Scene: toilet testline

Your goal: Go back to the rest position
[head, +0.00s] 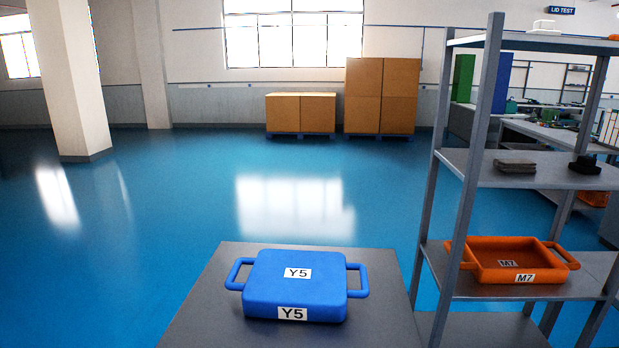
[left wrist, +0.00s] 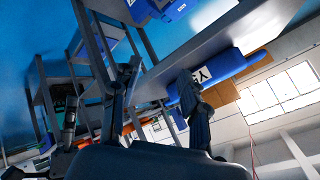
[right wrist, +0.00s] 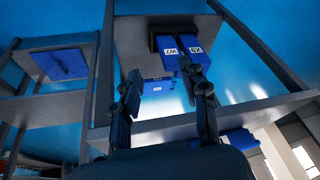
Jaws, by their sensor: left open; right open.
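Neither gripper shows in the head view. My left gripper (left wrist: 159,76) is open in the left wrist view, with nothing held between its dark fingers. A grey surface edge and a blue container with a white label (left wrist: 228,66) lie beyond it. My right gripper (right wrist: 162,74) is open in the right wrist view, and I see nothing held in it. Blue containers with white labels (right wrist: 168,50) lie beyond its fingers on a grey shelf. How far they are from the fingers I cannot tell.
A blue container labelled Y5 (head: 298,284) sits on a grey table (head: 205,312). At right, a grey rack (head: 466,150) holds an orange M7 tray (head: 508,262). Cardboard boxes (head: 382,95) stand at the back. A pillar (head: 70,80) stands at left. The blue floor (head: 150,210) between is clear.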

